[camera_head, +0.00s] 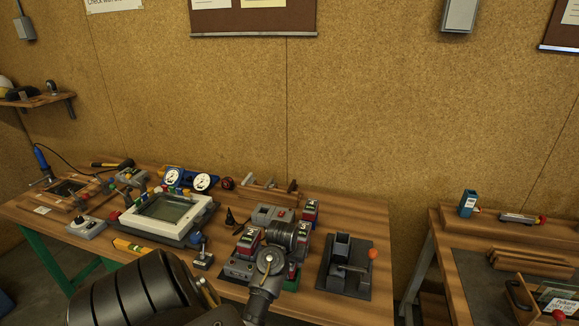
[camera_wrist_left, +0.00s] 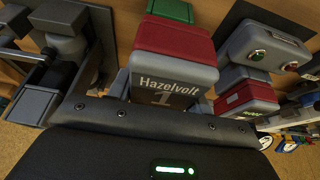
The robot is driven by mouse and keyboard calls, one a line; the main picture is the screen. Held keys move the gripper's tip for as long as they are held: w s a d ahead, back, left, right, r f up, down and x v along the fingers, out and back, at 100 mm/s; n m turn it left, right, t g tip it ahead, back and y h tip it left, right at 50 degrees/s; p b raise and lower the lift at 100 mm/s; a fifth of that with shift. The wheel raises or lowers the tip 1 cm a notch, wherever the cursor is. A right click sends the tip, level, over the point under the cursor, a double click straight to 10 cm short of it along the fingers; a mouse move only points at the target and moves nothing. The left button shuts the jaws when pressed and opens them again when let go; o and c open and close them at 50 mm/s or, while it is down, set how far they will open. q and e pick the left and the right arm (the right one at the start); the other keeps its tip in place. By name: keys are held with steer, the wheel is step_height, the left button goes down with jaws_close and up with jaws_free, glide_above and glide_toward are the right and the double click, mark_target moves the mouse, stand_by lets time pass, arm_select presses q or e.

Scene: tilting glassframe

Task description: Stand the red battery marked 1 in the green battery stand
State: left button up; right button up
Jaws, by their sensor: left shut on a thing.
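The red and grey battery marked 1 (camera_wrist_left: 165,92), with "Hazelvolt" on its grey face, is held in my left gripper (camera_head: 286,236). In the left wrist view its grey end goes down behind the dark gripper edge, so the fingertips are hidden. A green block, seemingly the green battery stand (camera_wrist_left: 171,11), shows just beyond the battery's red part. I cannot tell whether battery and stand touch. My right gripper is not in view.
A grey box with buttons (camera_wrist_left: 265,48) is close by. A black lever device (camera_head: 345,268) stands to the right. A screen unit (camera_head: 168,212) lies left on the wooden bench.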

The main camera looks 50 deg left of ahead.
arm_select(q)
steer(key=shift+r, duration=0.1)
steer(key=shift+p, duration=0.4)
steer(key=shift+f+b, duration=1)
steer(key=shift+f, duration=1.4)
steer(key=o, duration=1.2)
steer(key=shift+o, duration=0.2)
steer(key=shift+f, duration=0.1)
steer(key=p+v, duration=0.2)
steer(key=shift+r, duration=0.45)
steer(key=v, duration=0.8)
steer(key=shift+s, duration=0.2)
steer(key=shift+d, duration=0.1)
